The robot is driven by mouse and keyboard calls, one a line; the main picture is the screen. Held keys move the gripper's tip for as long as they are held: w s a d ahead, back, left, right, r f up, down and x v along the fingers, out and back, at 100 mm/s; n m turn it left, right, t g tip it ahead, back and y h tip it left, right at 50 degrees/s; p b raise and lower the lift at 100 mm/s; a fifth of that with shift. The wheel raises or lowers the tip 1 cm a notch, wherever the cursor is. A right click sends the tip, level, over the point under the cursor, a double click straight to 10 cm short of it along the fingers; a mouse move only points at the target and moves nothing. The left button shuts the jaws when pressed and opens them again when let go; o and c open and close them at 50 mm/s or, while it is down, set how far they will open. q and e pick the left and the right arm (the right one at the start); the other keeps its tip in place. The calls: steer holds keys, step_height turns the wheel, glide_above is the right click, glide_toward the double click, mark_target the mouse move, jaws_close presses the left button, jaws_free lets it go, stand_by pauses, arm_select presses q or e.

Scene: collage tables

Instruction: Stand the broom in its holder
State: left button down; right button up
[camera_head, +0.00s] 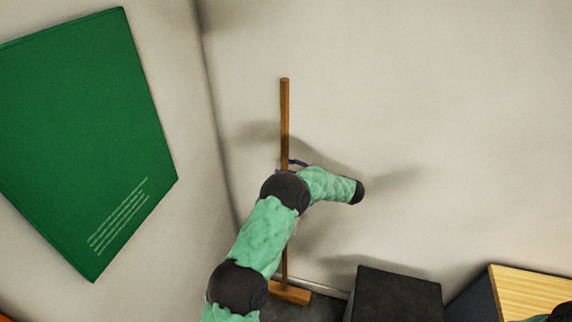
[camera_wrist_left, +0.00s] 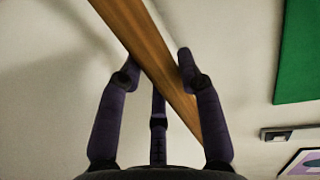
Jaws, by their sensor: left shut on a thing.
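The broom (camera_head: 285,120) stands nearly upright by the pale wall in the head view, with a long brown wooden handle. Its wooden head (camera_head: 289,292) is low down, at the foot of the handle. My left gripper (camera_head: 290,164) is at the middle of the handle, mostly hidden behind my wrist. In the left wrist view the handle (camera_wrist_left: 150,45) runs slantwise between the dark fingers of my left gripper (camera_wrist_left: 159,68), which is shut on it. I cannot make out the broom's holder. My right gripper is not in view.
A black box-like block (camera_head: 398,292) stands right of the broom's foot. A light wooden tabletop (camera_head: 530,290) is at the lower right. A green board (camera_head: 85,130) hangs on the left wall and also shows in the left wrist view (camera_wrist_left: 300,50). The wall above the block is bare.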

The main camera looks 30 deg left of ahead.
arm_select(q)
steer(key=shift+w, duration=0.15)
steer(key=shift+r, duration=0.1)
steer(key=c, duration=0.8)
jaws_free()
steer(key=shift+f, duration=0.25)
steer(key=shift+r, duration=0.1)
steer(key=d+p, duration=0.2)
steer(key=d, duration=1)
steer(key=shift+w, duration=0.2)
